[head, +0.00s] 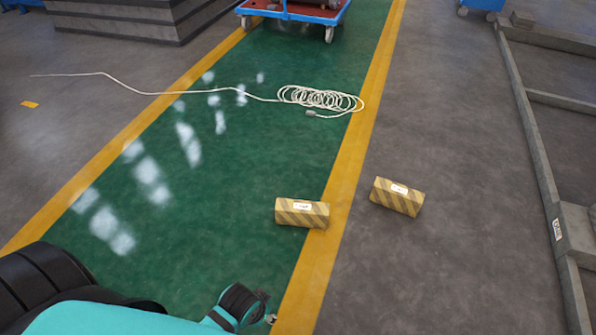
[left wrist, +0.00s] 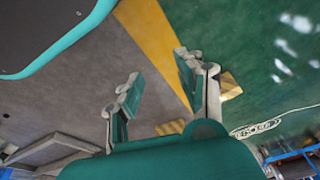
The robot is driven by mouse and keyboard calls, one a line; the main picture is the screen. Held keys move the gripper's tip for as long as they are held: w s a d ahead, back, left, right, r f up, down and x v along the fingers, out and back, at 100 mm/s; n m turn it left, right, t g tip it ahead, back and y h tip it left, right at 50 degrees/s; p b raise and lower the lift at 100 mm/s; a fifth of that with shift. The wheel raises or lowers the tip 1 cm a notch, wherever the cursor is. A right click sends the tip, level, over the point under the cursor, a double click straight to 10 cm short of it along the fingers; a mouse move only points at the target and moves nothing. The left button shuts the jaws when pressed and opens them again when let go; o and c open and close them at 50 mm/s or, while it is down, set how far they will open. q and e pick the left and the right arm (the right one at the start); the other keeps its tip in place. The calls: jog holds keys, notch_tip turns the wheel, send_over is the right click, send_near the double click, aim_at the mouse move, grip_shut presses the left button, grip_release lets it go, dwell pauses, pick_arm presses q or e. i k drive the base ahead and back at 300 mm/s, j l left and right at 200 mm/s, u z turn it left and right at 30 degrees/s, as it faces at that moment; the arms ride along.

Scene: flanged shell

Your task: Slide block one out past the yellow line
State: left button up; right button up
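Two yellow-and-dark striped blocks with white labels lie on the floor; the labels are too small to read, so I cannot tell which is block one. The left block (head: 302,213) lies at the green lane's right edge, its right end over the yellow line (head: 338,202). The right block (head: 397,197) lies on grey floor beyond the line. In the left wrist view, one block (left wrist: 231,87) is partly behind a finger, and the other (left wrist: 171,128) shows between the fingers. My left gripper (left wrist: 156,68) is open and empty, apart from both. My right gripper is out of view.
A coiled white cable (head: 320,98) lies across the lane farther back. A blue cart (head: 300,12) stands at the far end. A grey metal frame (head: 540,150) runs along the right. Grey floor between the right block and the frame is clear.

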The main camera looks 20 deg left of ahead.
aim_at(303, 214)
jog(key=i+j+z, duration=0.1)
jog(key=i+j, duration=0.15)
jog(key=i+j+z, duration=0.1)
jog(key=i+j, duration=0.15)
jog(key=j, duration=0.25)
jog(key=i+j+z, duration=0.1)
jog(key=j, duration=0.3)
jog(key=i+j+z, duration=0.1)
jog(key=i+j, duration=0.25)
